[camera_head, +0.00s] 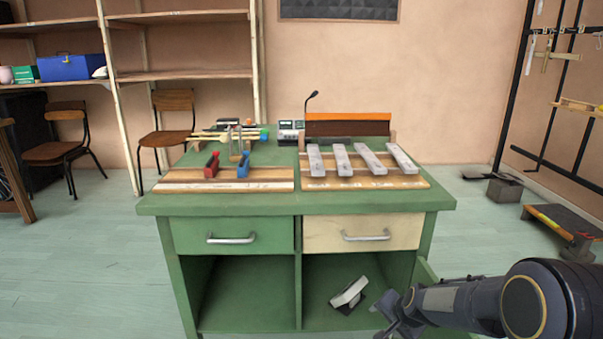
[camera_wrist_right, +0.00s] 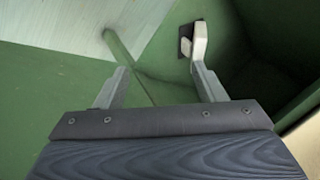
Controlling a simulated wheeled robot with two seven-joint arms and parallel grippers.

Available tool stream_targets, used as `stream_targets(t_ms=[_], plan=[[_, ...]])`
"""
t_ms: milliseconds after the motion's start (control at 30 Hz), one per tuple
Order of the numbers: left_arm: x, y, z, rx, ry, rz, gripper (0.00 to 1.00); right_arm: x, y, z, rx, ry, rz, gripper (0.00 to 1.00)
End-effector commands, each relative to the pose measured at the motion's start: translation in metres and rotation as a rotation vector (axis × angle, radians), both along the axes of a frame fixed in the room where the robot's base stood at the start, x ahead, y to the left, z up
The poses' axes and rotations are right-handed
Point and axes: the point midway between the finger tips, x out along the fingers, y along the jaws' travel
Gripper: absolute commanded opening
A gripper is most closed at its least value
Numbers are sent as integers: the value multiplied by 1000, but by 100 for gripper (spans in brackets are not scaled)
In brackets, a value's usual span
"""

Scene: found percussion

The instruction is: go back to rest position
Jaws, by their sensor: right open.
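My right gripper (camera_head: 392,312) is low at the lower right of the head view, in front of the green bench's right lower compartment. In the right wrist view its two fingers (camera_wrist_right: 163,88) are apart with nothing between them. A white object with a dark part (camera_head: 349,294) lies tilted in the right lower compartment, a little left of the gripper. It also shows in the wrist view as a pale piece (camera_wrist_right: 199,42) beyond the right finger; I cannot tell whether they touch. My left gripper is in neither view.
The green bench (camera_head: 445,200) has two shut drawers. On top are several metal bars (camera_head: 358,160), red and blue blocks (camera_head: 227,166) and a gooseneck microphone (camera_head: 309,103). A green door edge (camera_head: 427,277) is beside my right arm. Shelves and chairs (camera_head: 174,125) stand left; racks stand right.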

Motion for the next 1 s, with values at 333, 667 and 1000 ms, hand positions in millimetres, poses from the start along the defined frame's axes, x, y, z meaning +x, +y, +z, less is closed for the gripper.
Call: stream_targets(t_ms=[333, 667, 1000], plan=[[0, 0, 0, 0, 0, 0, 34, -78, -8, 75, 78, -11, 137, 64], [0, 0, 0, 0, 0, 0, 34, -230, -3, 136, 27, -70, 422, 64], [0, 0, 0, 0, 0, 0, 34, -319, 4, 130, -112, -85, 577, 64]])
